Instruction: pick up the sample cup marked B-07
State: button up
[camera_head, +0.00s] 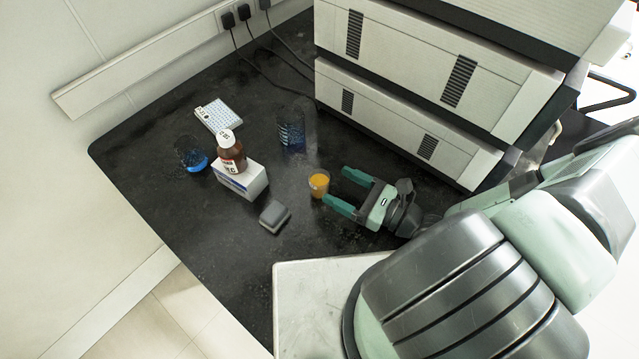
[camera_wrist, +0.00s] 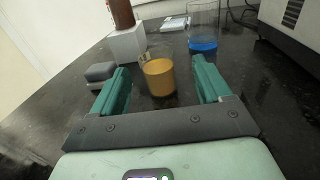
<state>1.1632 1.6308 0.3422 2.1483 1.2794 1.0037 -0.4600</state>
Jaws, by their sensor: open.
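A small clear cup with orange contents (camera_head: 319,187) stands upright on the dark bench. It also shows in the wrist view (camera_wrist: 159,78). I cannot read a B-07 mark on it in either view. My gripper (camera_head: 337,186) is open and low over the bench, with its green fingers pointing at the cup. In the wrist view the fingertips (camera_wrist: 160,66) lie to the left and right of the cup, with a gap on each side. The cup is at the mouth of the jaws and nothing is gripped.
A grey box (camera_head: 275,216) lies near the cup. A brown bottle (camera_head: 232,158) stands on a white box (camera_head: 241,181). Beakers with blue liquid (camera_head: 193,156) (camera_head: 291,132) and a white plate (camera_head: 218,116) are farther back. Stacked instruments (camera_head: 420,100) stand beside my gripper.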

aim_at(328, 182)
jog(key=shift+s+a+r+x, duration=0.1)
jog(key=shift+s+x, duration=0.05)
jog(key=shift+x, duration=1.4)
jog(key=shift+s+a+r+x, duration=0.1)
jog(key=shift+x, duration=1.45)
jog(key=c, duration=1.1)
